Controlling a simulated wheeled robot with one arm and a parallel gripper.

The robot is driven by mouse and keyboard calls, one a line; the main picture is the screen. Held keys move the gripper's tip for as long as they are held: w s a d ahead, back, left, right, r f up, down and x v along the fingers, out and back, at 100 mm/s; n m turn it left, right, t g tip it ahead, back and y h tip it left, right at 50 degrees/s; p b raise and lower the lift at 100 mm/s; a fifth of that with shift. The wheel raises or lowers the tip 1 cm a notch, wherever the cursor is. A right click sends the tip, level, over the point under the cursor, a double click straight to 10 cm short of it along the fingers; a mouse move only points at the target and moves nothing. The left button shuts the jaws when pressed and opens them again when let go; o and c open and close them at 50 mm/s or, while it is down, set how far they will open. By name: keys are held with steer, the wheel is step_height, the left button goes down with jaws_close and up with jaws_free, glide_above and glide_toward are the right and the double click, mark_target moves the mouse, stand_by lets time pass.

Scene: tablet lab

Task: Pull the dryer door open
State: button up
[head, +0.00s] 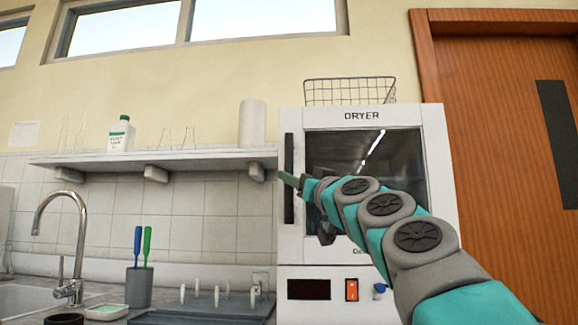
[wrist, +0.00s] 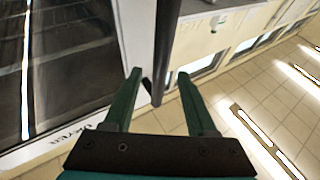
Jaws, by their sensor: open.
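The dryer (head: 350,116) is a white cabinet with a dark glass door (head: 400,150), which looks shut. Its handle (head: 289,150) is a dark upright bar on the door's left edge. My gripper (head: 290,180) is at about the middle of the handle in the head view and covers part of it. In the wrist view my gripper (wrist: 158,73) is open, and the handle (wrist: 167,40) runs between its two green fingers. Neither finger visibly presses on it. The door glass (wrist: 60,60) lies left of the fingers there.
A shelf (head: 200,156) with bottles and flasks is left of the dryer. Below it are a sink tap (head: 68,290), a cup of brushes (head: 139,288) and a peg rack (head: 205,300). A wire basket (head: 350,91) tops the dryer. A wooden door (head: 490,120) stands right.

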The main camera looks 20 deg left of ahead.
mark_target(291, 172)
steer(key=p+x, duration=0.2)
steer(key=x, duration=0.1)
steer(key=shift+a+r+p, duration=0.25)
steer(key=shift+r+p, duration=0.1)
steer(key=shift+w+a, duration=0.2)
steer(key=shift+w, duration=0.15)
steer(key=shift+f, duration=0.15)
steer(key=shift+c, duration=0.3)
jaws_close()
stand_by(0.4)
